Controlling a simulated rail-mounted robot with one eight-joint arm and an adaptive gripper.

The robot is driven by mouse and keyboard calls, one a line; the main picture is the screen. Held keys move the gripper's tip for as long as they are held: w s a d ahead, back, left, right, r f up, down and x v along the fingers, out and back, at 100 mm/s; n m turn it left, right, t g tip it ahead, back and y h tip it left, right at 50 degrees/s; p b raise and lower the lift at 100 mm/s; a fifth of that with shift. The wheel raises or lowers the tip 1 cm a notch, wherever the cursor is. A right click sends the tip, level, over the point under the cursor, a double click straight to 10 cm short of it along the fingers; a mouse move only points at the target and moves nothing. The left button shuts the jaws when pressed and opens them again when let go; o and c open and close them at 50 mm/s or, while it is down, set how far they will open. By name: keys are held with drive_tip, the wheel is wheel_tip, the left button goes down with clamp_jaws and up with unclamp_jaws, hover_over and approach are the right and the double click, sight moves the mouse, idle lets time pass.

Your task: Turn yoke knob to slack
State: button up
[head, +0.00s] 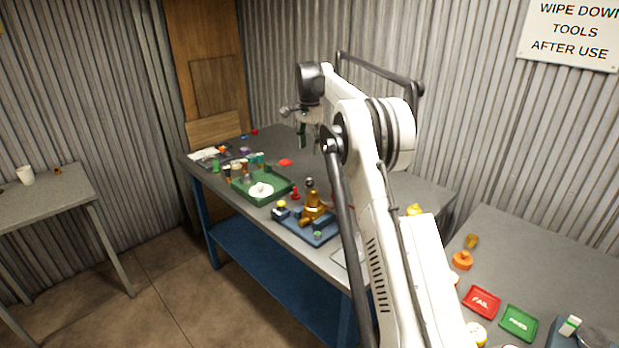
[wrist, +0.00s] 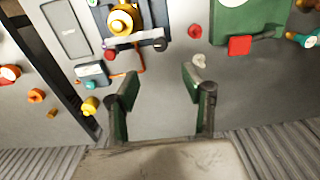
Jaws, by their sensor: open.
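A brass valve body (head: 313,205) stands on a blue base plate (head: 296,232) near the front edge of the grey bench. It also shows in the wrist view (wrist: 122,20) at the top left, on its dark plate. I cannot tell which small part is the yoke knob. My gripper (head: 303,132) is raised above the back part of the bench, behind and apart from the valve. In the wrist view my gripper (wrist: 160,80) is open, with nothing between its two green-padded fingers.
A green tray (head: 239,187) with a white item stands left of the valve. A small red piece (head: 295,193) stands between them. Several small fittings crowd the bench's left end. Red (head: 481,302) and green (head: 519,322) trays lie on the right bench. A corrugated wall stands behind.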

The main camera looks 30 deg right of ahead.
sight(310, 182)
wheel_tip(310, 182, down, 14)
drive_tip(key=shift+w+d+f+p, duration=0.1)
drive_tip(key=shift+p, duration=0.35)
drive_tip(key=shift+c, duration=0.3)
clamp_jaws()
